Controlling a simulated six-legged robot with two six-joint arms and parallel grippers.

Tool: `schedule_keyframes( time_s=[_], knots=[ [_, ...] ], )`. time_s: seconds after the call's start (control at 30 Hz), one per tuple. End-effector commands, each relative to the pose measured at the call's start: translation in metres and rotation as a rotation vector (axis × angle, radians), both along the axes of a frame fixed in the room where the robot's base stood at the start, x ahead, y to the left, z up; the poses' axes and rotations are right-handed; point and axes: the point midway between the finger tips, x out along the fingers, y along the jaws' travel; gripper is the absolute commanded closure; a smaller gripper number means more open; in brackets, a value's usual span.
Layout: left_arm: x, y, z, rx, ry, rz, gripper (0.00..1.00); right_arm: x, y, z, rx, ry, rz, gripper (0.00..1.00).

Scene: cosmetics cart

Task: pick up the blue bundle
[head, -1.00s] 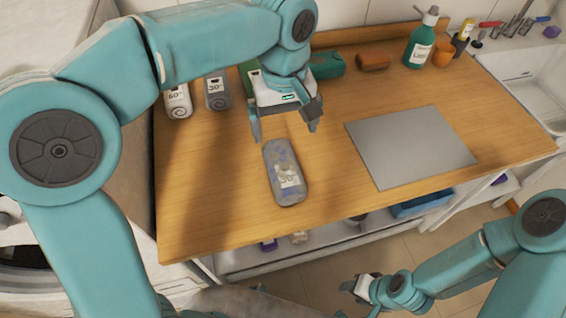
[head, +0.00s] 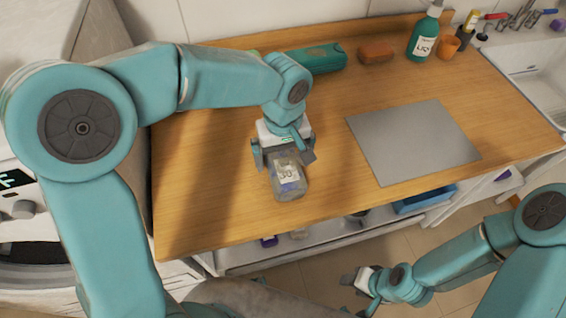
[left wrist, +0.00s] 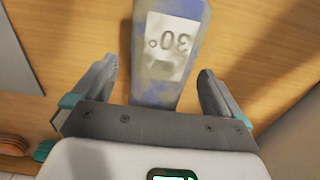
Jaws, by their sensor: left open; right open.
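The blue bundle (head: 288,184) is a grey-blue, rounded long pack with a white label reading 30°. It lies on the wooden counter. My left gripper (head: 283,156) is open over its far end, pointing down. In the left wrist view the bundle (left wrist: 165,45) lies between the two spread fingers of my left gripper (left wrist: 158,72), with a gap on each side. Part of the bundle's far end is hidden under the gripper. My right gripper (head: 361,284) is open and empty, low in front of the counter, away from the bundle.
A flat grey board (head: 412,141) lies to the right on the wooden counter (head: 215,215). A teal case (head: 318,58), a brown bar (head: 376,53), a green pump bottle (head: 424,38) and an orange cup (head: 448,46) stand behind. The counter front beside the bundle is clear.

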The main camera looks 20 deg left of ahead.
Motion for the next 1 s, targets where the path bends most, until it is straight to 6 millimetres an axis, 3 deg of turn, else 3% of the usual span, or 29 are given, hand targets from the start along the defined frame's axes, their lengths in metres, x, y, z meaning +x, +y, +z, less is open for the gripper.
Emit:
schedule_keyframes(
  time_s=[0.2,0.47,0.63,0.67,1.0],
  knots=[
    [0.000,0.001,-0.031,0.002,0.002,0.001,0.00,0.000,0.000,0.003,0.000,0.000,0.000,0.52],
    [0.001,0.001,-0.034,0.001,-0.001,0.000,0.00,0.000,0.000,0.003,0.000,0.000,0.000,0.52],
    [0.001,0.001,-0.034,0.000,0.000,0.000,0.52,0.000,0.000,0.003,0.000,0.000,0.000,0.52],
    [0.001,0.001,-0.034,0.000,0.000,0.000,0.56,0.000,0.000,0.003,0.000,0.000,0.000,0.52],
    [0.001,0.001,-0.029,0.000,-0.002,0.001,0.56,0.000,0.000,0.003,0.000,0.000,0.000,0.52]
  ],
)
